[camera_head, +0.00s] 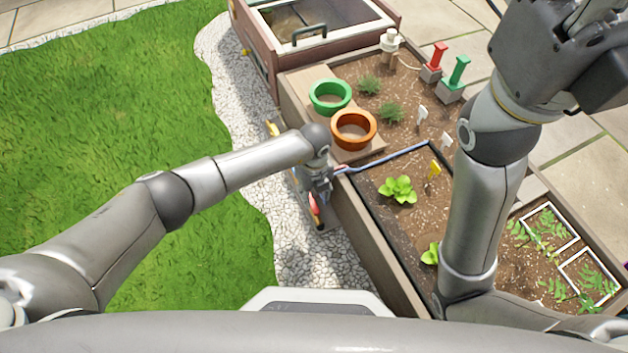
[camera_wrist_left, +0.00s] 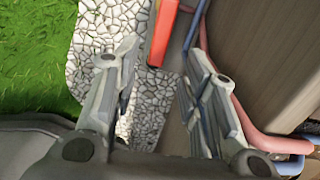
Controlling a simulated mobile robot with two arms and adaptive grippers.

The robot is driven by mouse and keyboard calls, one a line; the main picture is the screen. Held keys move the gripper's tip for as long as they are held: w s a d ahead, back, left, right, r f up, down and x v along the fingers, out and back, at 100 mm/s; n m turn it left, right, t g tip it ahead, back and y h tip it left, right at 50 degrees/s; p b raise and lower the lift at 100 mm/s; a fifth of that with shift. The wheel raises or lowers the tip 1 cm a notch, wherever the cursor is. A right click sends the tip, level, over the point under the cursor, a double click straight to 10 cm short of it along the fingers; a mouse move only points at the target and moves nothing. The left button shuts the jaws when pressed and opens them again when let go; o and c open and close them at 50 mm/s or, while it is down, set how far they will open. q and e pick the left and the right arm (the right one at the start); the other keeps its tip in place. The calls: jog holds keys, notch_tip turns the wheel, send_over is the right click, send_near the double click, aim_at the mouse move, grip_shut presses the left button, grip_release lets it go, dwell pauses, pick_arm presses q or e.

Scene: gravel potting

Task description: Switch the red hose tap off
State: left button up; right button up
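The red tap handle (camera_head: 313,204) shows below my left gripper, beside the wooden bed's left wall. In the left wrist view a long red handle (camera_wrist_left: 163,35) lies beyond the fingertips, roughly between them, and its far end is cut off by the frame. My left gripper (camera_head: 318,188) is open, with both fingers apart and nothing between them in the left wrist view (camera_wrist_left: 160,75). A red hose (camera_wrist_left: 245,125) and a blue hose (camera_wrist_left: 203,85) run on the right. The tap's body is mostly hidden. My right gripper (camera_head: 585,65) is high at the upper right, its fingers unclear.
The raised planter (camera_head: 385,250) holds soil, plants, a green pot (camera_head: 330,96) and an orange pot (camera_head: 353,130). A red-handled post (camera_head: 436,60) and a green one (camera_head: 458,72) stand behind. Gravel (camera_head: 245,95) and grass lie left.

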aim_at(314, 206)
pick_arm(q)
notch_tip(314, 206, up, 6)
jog(key=shift+f, duration=0.1)
dwell(0.7)
